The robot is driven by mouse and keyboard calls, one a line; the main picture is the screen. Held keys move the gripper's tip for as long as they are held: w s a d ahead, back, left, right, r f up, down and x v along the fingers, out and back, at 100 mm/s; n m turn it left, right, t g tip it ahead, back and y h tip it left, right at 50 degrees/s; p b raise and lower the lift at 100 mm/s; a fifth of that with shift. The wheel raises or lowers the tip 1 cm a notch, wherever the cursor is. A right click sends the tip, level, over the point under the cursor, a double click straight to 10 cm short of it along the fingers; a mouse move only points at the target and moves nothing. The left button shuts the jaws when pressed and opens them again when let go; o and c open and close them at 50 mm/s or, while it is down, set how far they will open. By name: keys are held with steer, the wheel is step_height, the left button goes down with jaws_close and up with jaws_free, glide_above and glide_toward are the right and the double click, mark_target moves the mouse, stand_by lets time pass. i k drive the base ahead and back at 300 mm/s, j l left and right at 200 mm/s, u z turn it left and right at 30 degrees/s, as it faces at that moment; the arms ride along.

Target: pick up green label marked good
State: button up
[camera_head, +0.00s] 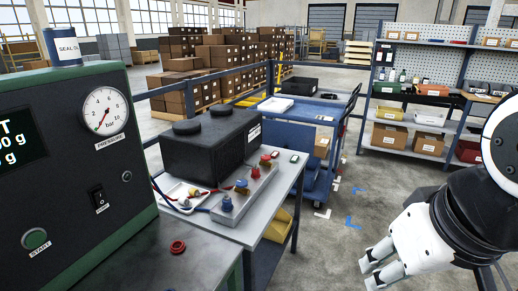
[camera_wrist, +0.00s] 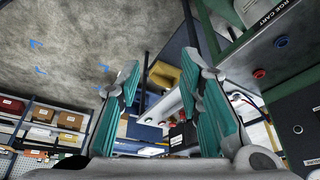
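A small green-and-white piece (camera_head: 294,158) lies near the far right corner of the grey table (camera_head: 262,178). It may be the green label, but its writing is too small to read. A small dark-and-red piece (camera_head: 277,155) lies just left of it. My gripper (camera_head: 367,275) is at the lower right in the head view, above the floor and well apart from the table. In the wrist view my gripper (camera_wrist: 160,75) is open, its teal-padded fingers wide apart with nothing held. I cannot make out the label in the wrist view.
A black battery box (camera_head: 208,145), a terminal strip with red and blue knobs (camera_head: 245,190) and a white tray (camera_head: 184,195) stand on the table. A green-edged test cabinet (camera_head: 85,205) is at left. A blue cart (camera_head: 318,125) stands behind. Floor between table and gripper is clear.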

mark_target(294, 160)
steer(key=i+l+u, duration=0.1)
steer(key=i+l, duration=0.2)
steer(key=i+l+u, duration=0.15)
steer(key=i+l, duration=0.2)
steer(key=i+l+u, duration=0.1)
steer(key=i+l, duration=0.25)
steer(key=i+l+u, duration=0.1)
steer(key=i+l, duration=0.2)
steer(key=i+l+u, duration=0.15)
steer(key=l, duration=0.35)
steer(key=i+l+u, duration=0.1)
steer(key=i+l, duration=0.25)
steer(key=i+l+u, duration=0.1)
steer(key=i+l, duration=0.15)
steer(key=l, duration=0.35)
